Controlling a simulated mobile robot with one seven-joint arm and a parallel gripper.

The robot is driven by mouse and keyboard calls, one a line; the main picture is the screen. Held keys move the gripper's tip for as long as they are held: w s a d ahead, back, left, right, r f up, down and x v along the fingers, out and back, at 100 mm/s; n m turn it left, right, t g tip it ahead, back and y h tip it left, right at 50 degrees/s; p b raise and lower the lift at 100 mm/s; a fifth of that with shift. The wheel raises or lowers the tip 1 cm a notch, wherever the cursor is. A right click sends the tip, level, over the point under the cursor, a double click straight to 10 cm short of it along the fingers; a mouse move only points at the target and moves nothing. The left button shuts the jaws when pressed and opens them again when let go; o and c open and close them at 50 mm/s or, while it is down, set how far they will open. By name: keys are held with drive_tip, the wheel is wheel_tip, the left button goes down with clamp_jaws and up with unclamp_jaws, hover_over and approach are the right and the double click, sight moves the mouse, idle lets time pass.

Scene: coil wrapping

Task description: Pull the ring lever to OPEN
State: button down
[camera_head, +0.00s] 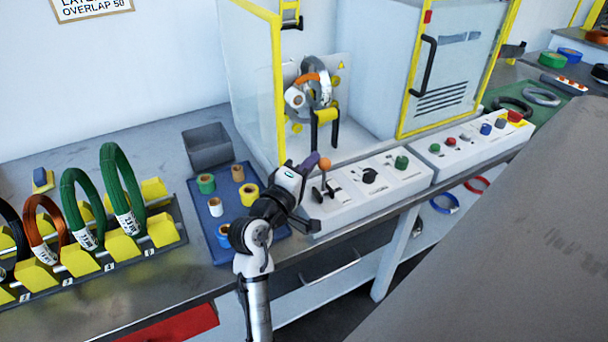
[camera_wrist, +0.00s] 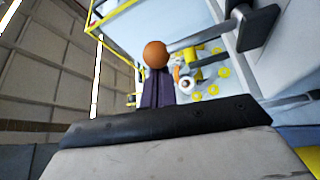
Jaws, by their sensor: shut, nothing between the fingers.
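The ring lever (camera_head: 325,164) has an orange ball knob on a thin stem and stands at the left end of the white control panel (camera_head: 345,207). The knob also shows in the wrist view (camera_wrist: 155,54), just beyond my fingertips. My gripper (camera_head: 311,161) is at the knob's left, with its purple fingers close to it. The fingers also show in the wrist view (camera_wrist: 156,88), shut together with nothing between them. I cannot tell whether they touch the knob. The lever's base is partly hidden by my gripper, and no OPEN mark is readable.
Behind the panel, a wrapping ring (camera_head: 322,92) sits in a yellow-framed guard. The panel also has a black knob (camera_head: 369,175) and green button (camera_head: 401,162). A blue tray (camera_head: 222,244) with tape rolls, a grey bin (camera_head: 207,147) and a coil rack (camera_head: 105,262) stand left.

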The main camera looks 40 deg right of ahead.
sight(324, 167)
drive_tip(key=s+m+b, duration=0.1)
drive_tip(key=b, duration=0.1)
drive_tip(key=s+m+h+b, duration=0.1)
drive_tip(key=m+b, duration=0.1)
drive_tip(key=b, duration=0.1)
drive_tip(key=s+m+g+h+b, duration=0.1)
drive_tip(key=b, duration=0.2)
drive_tip(key=shift+s+a+f+m, duration=0.1)
drive_tip(key=shift+a+f+m, duration=0.25)
drive_tip(key=shift+f+m, duration=0.05)
drive_tip(key=shift+s+a+r+m+g+h+b, duration=0.1)
drive_tip(key=shift+s+m+g+h+b, duration=0.25)
drive_tip(key=shift+m+b, duration=0.55)
drive_tip(key=shift+s+r, duration=0.1)
drive_tip(key=shift+a+b, duration=0.1)
drive_tip(key=shift+b, duration=0.2)
